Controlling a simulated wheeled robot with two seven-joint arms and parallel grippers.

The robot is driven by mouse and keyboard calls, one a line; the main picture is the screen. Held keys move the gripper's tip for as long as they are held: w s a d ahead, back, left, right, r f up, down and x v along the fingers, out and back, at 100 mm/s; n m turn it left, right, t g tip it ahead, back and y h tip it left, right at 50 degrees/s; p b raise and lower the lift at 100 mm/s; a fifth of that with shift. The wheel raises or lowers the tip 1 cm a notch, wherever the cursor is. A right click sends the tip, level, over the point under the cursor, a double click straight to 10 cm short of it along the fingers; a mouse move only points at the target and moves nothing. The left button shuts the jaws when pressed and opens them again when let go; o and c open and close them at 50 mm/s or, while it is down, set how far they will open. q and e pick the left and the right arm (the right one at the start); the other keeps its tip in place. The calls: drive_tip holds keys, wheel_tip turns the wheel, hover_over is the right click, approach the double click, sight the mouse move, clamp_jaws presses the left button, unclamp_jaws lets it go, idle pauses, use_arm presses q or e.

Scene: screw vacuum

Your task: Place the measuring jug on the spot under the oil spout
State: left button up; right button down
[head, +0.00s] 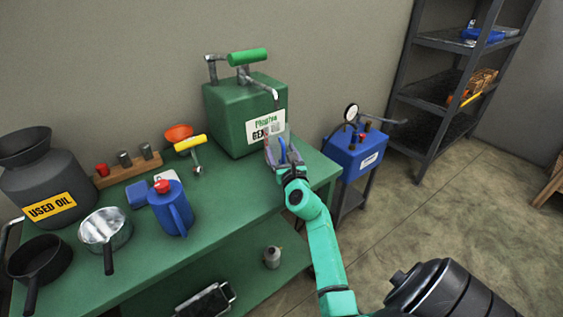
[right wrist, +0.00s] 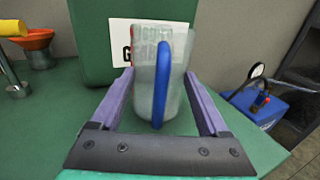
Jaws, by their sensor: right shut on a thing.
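The measuring jug (right wrist: 172,70) is translucent with a blue handle (right wrist: 160,85). In the right wrist view it is upright between the two fingers of my right gripper (right wrist: 160,100), handle towards me. In the head view the jug (head: 276,144) is small and partly hidden by the gripper (head: 284,158), which is shut on it at the front of the green oil tank (head: 232,121). The tank's metal spout (head: 273,94) points down from its right side, above the jug. The spot under the spout is hidden. My left gripper is out of view.
The green table (head: 240,195) also holds a blue jug (head: 171,208), two pans (head: 105,230), a used oil can (head: 50,185) and a yellow-handled tool (head: 190,145). A blue machine (head: 356,150) stands right of the table. The table's middle front is clear.

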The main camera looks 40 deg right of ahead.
drive_tip(key=shift+w+f+p, duration=0.1)
drive_tip(key=shift+p, duration=0.2)
drive_tip(key=shift+f, duration=0.15)
unclamp_jaws()
drive_tip(key=shift+r, duration=0.2)
drive_tip(key=shift+s+a, duration=0.15)
drive_tip(key=shift+s, duration=0.2)
use_arm(q)
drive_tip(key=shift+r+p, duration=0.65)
drive_tip(key=shift+p, duration=0.15)
use_arm(e)
drive_tip(key=v, duration=1.1)
drive_tip(key=shift+s, duration=0.2)
